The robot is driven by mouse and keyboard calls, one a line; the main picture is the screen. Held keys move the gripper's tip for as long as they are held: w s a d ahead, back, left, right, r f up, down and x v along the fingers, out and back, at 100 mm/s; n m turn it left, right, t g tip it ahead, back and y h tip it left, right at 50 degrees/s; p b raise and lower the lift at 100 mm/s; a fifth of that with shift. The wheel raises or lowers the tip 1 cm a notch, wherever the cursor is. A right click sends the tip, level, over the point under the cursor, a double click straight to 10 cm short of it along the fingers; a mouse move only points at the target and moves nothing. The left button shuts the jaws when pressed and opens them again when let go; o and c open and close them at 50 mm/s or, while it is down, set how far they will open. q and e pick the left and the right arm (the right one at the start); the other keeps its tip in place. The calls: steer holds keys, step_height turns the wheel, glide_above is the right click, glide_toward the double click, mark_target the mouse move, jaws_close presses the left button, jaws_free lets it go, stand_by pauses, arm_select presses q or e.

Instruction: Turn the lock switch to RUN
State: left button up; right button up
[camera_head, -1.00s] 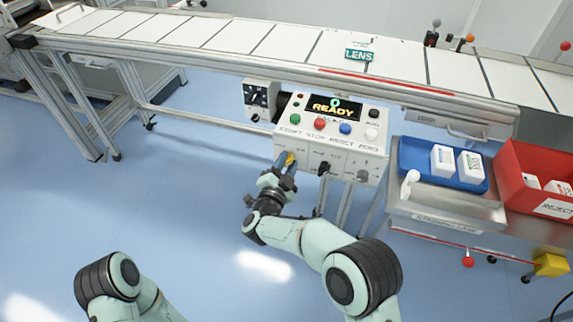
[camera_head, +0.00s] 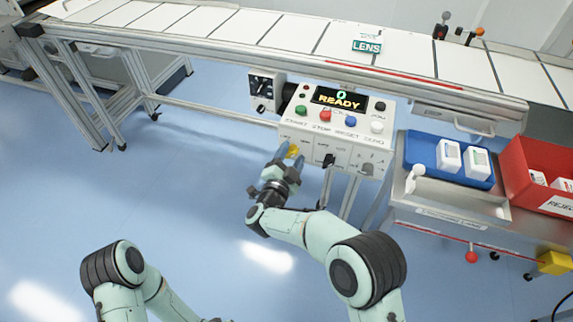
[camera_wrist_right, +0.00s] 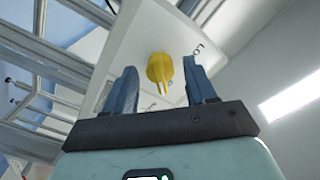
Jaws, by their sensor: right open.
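The yellow lock switch (camera_head: 292,151) sits at the left of the lower front face of the control box (camera_head: 334,127). In the right wrist view the yellow switch (camera_wrist_right: 160,72) shows between the two blue fingers, with a gap on each side. My right gripper (camera_head: 287,158) is open in front of the switch, and its fingers partly hide it in the head view. In the right wrist view the gripper (camera_wrist_right: 163,88) does not visibly touch it. The label by the switch is mostly hidden and I cannot read its position. My left gripper is not in view.
A row of coloured buttons and a READY display (camera_head: 339,100) are above. The conveyor (camera_head: 290,45) runs behind. A blue tray (camera_head: 437,176) and red bin (camera_head: 520,185) stand right.

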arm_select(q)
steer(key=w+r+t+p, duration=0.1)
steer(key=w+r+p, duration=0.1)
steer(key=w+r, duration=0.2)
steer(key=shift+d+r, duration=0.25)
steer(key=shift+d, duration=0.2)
arm_select(e)
steer(key=v, duration=1.3)
